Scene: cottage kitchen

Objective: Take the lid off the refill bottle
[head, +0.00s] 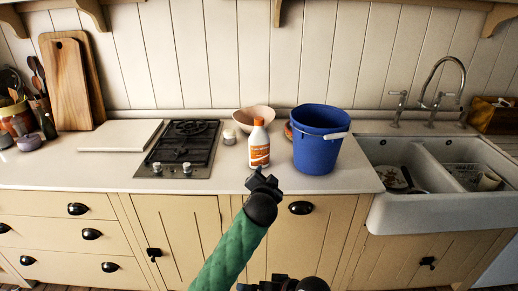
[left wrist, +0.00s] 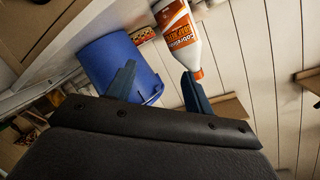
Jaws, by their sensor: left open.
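The refill bottle (head: 260,148) is white with an orange and white label and stands upright on the counter. Its orange lid (head: 259,122) is on top. My left gripper (head: 262,178) is in front of the bottle, near the counter's front edge, apart from it in the head view. In the left wrist view the bottle (left wrist: 181,32) appears upside down, its orange lid (left wrist: 197,74) beside the tip of one finger. The left gripper (left wrist: 160,80) is open with nothing between its fingers; I cannot tell whether that finger touches the lid. My right gripper does not show.
A blue bucket (head: 317,150) stands close to the right of the bottle. A pink bowl (head: 253,117) is behind it, and a small white jar (head: 229,137) to its left. A gas hob (head: 181,150) lies farther left, a double sink (head: 440,205) at the right.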

